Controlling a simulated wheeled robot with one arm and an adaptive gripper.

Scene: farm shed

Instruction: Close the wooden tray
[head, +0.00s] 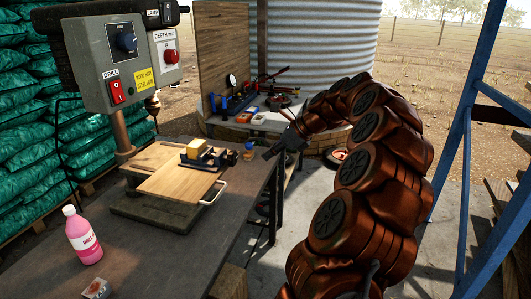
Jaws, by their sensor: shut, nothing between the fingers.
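The wooden tray (178,184) is a flat light-wood board with a metal handle (216,193) on its right front corner. It lies under the drill press on the workbench and sticks out toward the front right from another wooden board (152,157) behind it. A small dark vise (203,161) with a yellowish block (206,153) sits at its back edge. My gripper (268,154) is dark, shut and empty, to the right of the tray and apart from its handle. Its fingertips point left and are small in the view.
The drill press head (118,60) overhangs the bench at upper left. A pink bottle (82,236) and a small box (97,288) stand at the bench's left front. A small jar (248,151) stands near my gripper. The bench's front (165,255) is clear.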

